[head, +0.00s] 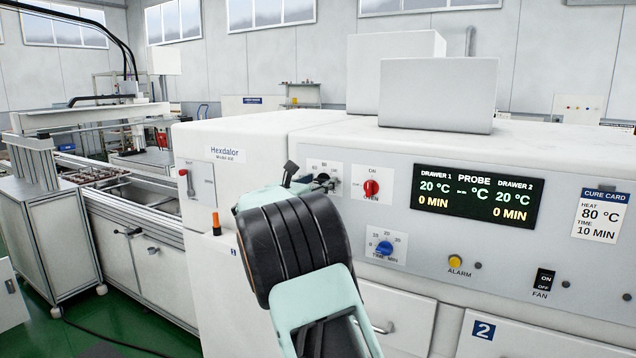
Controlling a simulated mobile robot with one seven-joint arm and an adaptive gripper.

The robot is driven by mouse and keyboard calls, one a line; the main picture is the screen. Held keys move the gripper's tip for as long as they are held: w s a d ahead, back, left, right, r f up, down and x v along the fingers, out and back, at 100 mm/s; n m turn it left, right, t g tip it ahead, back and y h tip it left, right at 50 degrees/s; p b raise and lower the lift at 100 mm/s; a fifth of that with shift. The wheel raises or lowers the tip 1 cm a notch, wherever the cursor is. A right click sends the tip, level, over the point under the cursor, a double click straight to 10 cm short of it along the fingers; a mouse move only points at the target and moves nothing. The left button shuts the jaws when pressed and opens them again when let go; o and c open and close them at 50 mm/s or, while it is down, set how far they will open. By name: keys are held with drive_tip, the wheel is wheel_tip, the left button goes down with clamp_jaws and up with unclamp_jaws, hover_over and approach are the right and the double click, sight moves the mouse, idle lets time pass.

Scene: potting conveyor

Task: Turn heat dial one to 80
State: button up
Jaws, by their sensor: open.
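My gripper (306,178) is open in front of the white machine, with its dark fingertips at the small scale plate (324,166) left of the red switch. The plate carries dial numbers along its top, too small to read surely. The dial on it is mostly hidden by my fingers and wrist, so its setting and any contact cannot be told. The display (476,198) reads 20 °C and 0 MIN for both Drawer 1 and Drawer 2. The cure card (600,215) reads heat 80 °C, time 10 min.
A red oven switch (371,188) and a blue time dial (385,248) sit right of my gripper. A yellow alarm button (455,261) and a black fan switch (543,281) are lower right. A red-handled lever (187,180) is at left. Drawers lie below.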

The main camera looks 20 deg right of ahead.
drive_tip(key=c, duration=1.2)
drive_tip(key=shift+o, duration=0.2)
drive_tip(key=shift+f+b, duration=0.1)
drive_tip(key=shift+b, duration=0.25)
drive_tip(key=m+b, duration=0.2)
drive_tip(key=b, duration=0.1)
drive_tip(key=shift+f+m, duration=0.25)
drive_tip(key=shift+m, duration=0.15)
drive_tip(key=m+b, duration=0.6)
drive_tip(key=b, duration=0.1)
drive_tip(key=m+b, duration=0.4)
drive_tip(key=shift+s+d+m+b, duration=0.1)
drive_tip(key=shift+m+b, duration=0.2)
drive_tip(key=shift+m, duration=0.1)
drive_tip(key=shift+m+b, duration=1.4)
drive_tip(key=shift+m, duration=0.6)
drive_tip(key=shift+r, duration=0.1)
